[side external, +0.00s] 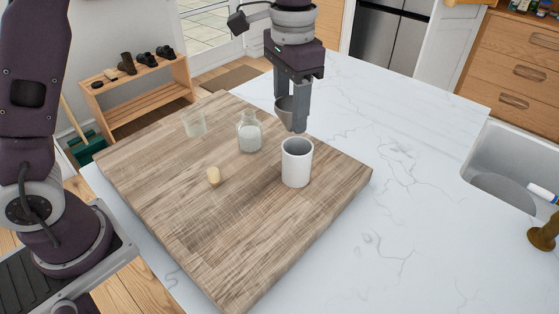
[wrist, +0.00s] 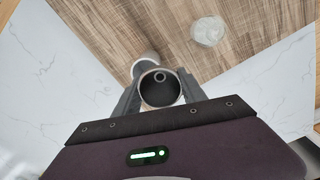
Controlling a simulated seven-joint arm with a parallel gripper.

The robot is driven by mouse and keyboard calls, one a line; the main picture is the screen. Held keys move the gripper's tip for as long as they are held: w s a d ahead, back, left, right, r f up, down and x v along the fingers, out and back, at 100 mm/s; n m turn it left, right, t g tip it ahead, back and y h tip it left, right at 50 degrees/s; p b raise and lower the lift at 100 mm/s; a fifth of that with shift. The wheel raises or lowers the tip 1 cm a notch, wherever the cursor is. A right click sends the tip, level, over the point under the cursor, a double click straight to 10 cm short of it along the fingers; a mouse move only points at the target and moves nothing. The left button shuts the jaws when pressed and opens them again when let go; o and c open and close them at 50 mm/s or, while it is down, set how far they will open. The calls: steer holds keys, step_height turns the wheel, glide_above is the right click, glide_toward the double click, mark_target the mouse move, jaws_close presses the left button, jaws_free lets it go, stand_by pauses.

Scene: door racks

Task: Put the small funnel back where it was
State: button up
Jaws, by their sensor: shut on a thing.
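My gripper (side external: 293,118) is shut on the small grey funnel (side external: 283,106), which hangs between the fingers above the board. In the wrist view I look into the round mouth of the funnel (wrist: 160,97), with its small spout hole inside and a finger on each side. A white cup (side external: 296,168) stands upright on the board, below the gripper. In the wrist view it is partly hidden behind the funnel (wrist: 149,57). A clear glass bottle (side external: 249,133) with white contents stands left of the cup. The funnel is apart from the bottle.
The wooden board (side external: 190,210) lies on the white marble counter (side external: 400,190). A clear glass (side external: 194,123) stands at its far left, and a small cork-like piece (side external: 213,176) lies left of the cup. The board's front is clear. A sink (side external: 505,165) is at right.

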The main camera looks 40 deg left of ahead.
mark_target(297, 160)
steer(key=d, duration=0.1)
steer(key=s+d+f, duration=0.1)
steer(key=shift+d+f, duration=0.3)
steer(key=f, duration=0.7)
steer(key=shift+s+a+f, duration=0.15)
steer(key=shift+s+f, duration=0.05)
steer(key=shift+f, duration=0.15)
steer(key=shift+c, duration=0.6)
steer(key=o, duration=0.3)
steer(key=shift+w+f, duration=0.1)
steer(key=shift+f, duration=0.1)
steer(key=shift+d, duration=0.25)
jaws_close()
steer(key=shift+w, duration=0.1)
steer(key=shift+a+f, duration=0.1)
steer(key=shift+f, duration=0.05)
steer(key=o, duration=1.2)
jaws_free()
steer(key=shift+w, duration=0.1)
